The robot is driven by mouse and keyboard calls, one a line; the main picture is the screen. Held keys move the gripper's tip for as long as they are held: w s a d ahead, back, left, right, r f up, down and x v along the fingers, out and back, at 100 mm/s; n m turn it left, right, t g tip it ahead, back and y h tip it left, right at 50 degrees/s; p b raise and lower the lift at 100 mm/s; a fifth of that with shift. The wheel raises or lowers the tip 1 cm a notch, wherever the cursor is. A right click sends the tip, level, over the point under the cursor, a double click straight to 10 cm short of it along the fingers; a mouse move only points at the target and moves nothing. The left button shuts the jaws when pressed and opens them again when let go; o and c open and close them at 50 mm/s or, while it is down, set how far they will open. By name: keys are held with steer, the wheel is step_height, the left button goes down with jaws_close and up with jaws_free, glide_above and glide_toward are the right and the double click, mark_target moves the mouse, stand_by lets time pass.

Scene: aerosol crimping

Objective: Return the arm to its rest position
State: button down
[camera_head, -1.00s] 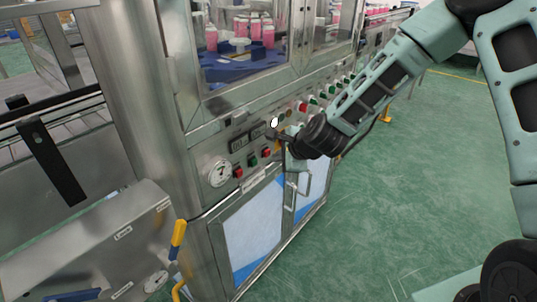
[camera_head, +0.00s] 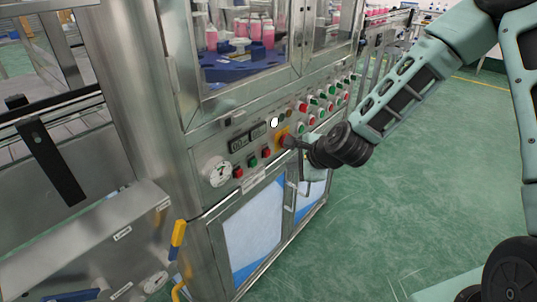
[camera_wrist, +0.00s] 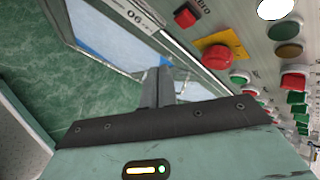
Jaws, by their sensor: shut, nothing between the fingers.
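My arm (camera_head: 405,88) reaches in from the upper right toward the machine's control panel. My gripper (camera_head: 298,146) is just in front of the panel, by the red mushroom button (camera_head: 285,140) on its yellow plate. In the wrist view my gripper (camera_wrist: 157,86) has its fingers together with nothing between them. The red button (camera_wrist: 217,57) shows there to the right of the fingers, apart from them.
The panel carries several green and red buttons (camera_head: 325,95), a dial gauge (camera_head: 218,171) and small displays (camera_head: 239,145). A door handle (camera_head: 291,196) sits below my gripper. Pink cans (camera_head: 255,28) stand behind glass. The green floor (camera_head: 400,210) at right is clear.

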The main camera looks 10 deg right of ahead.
stand_by(0.4)
steer(key=s+a+r+n+g+p, duration=0.3)
steer(key=s+a+r+n, duration=0.2)
steer(key=s+n, duration=0.2)
steer(key=s+a+r+n+g+p, duration=0.2)
steer(key=s+a+r+n+p, duration=0.1)
steer(key=s+a+r+n, duration=0.35)
steer(key=s+d+r+n+g+h+p, duration=0.1)
steer(key=s+d+r+n+p, duration=0.1)
steer(key=s+r+n, duration=0.3)
steer(key=s+d+r+n+g+h+p, duration=0.2)
steer(key=s+r+n, duration=0.4)
steer(key=s, duration=0.7)
steer(key=shift+d+n, duration=0.15)
steer(key=shift+n, duration=0.8)
steer(key=shift+f, duration=0.1)
